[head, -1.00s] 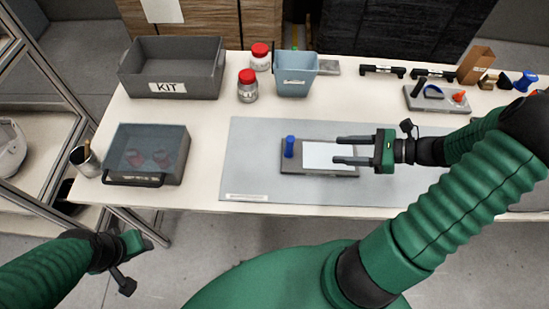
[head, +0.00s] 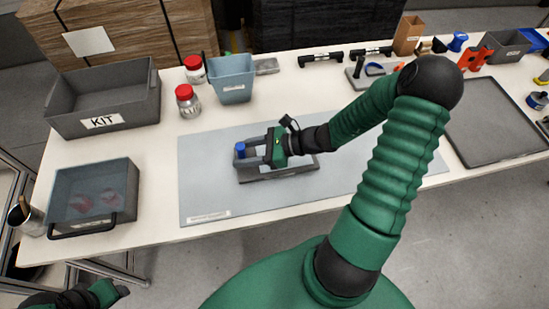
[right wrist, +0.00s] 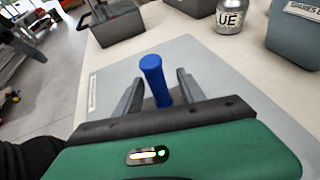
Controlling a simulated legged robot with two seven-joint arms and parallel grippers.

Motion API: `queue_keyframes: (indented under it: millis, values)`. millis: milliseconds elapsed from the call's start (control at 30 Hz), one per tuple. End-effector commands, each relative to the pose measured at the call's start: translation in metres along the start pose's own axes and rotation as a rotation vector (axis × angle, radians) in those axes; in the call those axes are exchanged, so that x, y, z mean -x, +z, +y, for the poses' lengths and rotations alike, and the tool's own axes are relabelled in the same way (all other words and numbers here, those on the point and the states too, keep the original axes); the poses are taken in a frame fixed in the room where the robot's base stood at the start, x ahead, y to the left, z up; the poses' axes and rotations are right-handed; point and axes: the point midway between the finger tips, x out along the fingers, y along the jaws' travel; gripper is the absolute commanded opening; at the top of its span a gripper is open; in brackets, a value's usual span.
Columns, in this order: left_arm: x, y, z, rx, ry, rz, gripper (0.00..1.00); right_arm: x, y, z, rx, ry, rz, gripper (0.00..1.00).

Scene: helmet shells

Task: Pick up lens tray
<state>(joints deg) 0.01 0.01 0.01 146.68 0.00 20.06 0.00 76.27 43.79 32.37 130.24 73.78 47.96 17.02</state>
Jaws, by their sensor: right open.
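A low grey tray (head: 300,170) with an upright blue post (head: 240,150) at its left end lies on the grey-blue mat; it is likely the lens tray. My right gripper (head: 247,156) is above the tray, with its fingers pointing left toward the post. In the right wrist view the blue post (right wrist: 155,78) stands between the two spread fingers (right wrist: 160,80), with gaps on both sides. My right gripper and wrist hide much of the tray. My left gripper (head: 108,292) is low at the bottom left, away from the table top; its jaws are unclear.
The mat (head: 205,185) has free room around the tray. A clear-lidded grey box (head: 95,190) stands left, with the KIT bin (head: 75,115) behind it. Red-capped jars (head: 187,103) and a blue-grey bin (head: 232,85) stand behind the mat. A flat dark tray (head: 495,120) lies right.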

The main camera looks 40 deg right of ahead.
Motion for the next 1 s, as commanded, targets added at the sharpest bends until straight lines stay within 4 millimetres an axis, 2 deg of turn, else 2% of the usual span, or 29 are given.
queue_keyframes:
  millis: [200,233,567,1000]
  values:
    - [0.0000,-0.0001,0.0001,0.000,0.000,0.000,0.46,-0.0030,0.0019,0.0023,0.001,-0.001,0.002,0.47]
    - [0.0000,-0.0001,0.0001,0.000,0.000,0.000,0.46,-0.0031,0.0021,0.0026,0.001,-0.001,0.002,0.44]
    - [-0.0001,-0.0001,0.0000,0.000,0.000,0.000,0.46,-0.0023,0.0007,0.0007,0.000,0.000,0.001,0.01]
    - [-0.0004,0.0000,0.0000,0.000,0.000,0.000,0.46,-0.0019,-0.0008,0.0004,-0.001,-0.002,0.005,0.00]
